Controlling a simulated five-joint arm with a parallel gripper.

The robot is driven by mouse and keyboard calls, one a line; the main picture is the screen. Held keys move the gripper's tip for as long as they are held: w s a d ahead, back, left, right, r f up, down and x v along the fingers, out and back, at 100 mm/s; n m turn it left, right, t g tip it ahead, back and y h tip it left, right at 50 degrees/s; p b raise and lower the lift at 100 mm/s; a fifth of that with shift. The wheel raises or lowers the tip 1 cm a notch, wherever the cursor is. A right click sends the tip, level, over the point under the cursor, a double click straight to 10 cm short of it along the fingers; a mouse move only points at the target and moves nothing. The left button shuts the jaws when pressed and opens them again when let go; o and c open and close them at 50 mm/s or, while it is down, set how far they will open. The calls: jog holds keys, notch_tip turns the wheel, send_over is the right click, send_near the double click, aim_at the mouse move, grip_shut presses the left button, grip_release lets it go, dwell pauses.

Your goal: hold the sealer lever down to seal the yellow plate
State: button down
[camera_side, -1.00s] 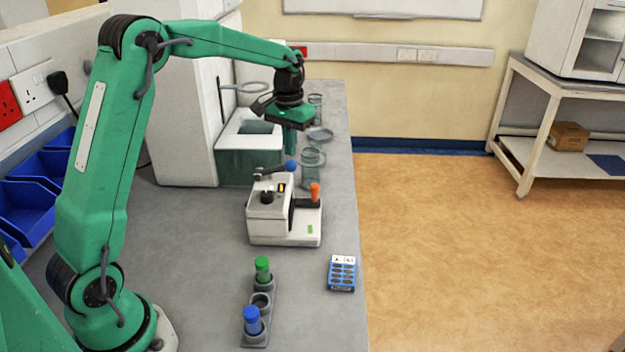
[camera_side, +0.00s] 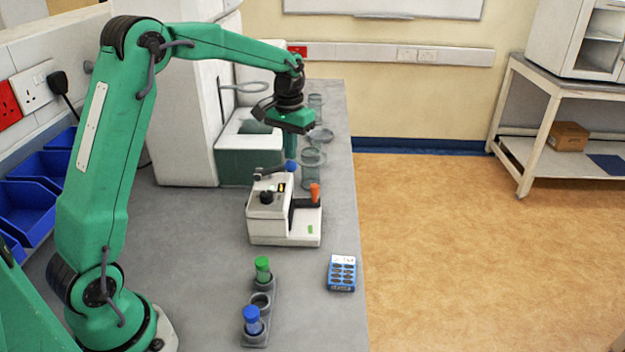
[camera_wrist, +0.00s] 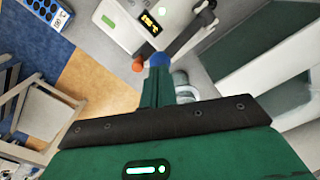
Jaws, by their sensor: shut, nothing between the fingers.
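The sealer (camera_side: 284,222) is a white bench machine with a small lit yellow display, standing on the grey bench in the side view. Its dark lever ends in a blue ball knob (camera_side: 290,166) and is roughly level, at the back of the machine's top. My gripper (camera_side: 290,156) is shut and empty, pointing down with its fingertips just over the knob. In the wrist view the fingertips (camera_wrist: 157,72) are close to the blue knob (camera_wrist: 160,59); I cannot tell whether they touch. I see no yellow plate in either view.
An orange-topped post (camera_side: 315,192) stands at the sealer's right side. Clear jars (camera_side: 312,160) stand behind, beside a white instrument (camera_side: 185,140). The bench edge is at the right.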

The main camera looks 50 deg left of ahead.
jog(key=shift+d+f, duration=0.1)
jog(key=shift+f, duration=1.65)
dwell(4.2)
jog(key=shift+r, duration=0.15)
dwell(0.3)
jog(key=shift+r, duration=1.55)
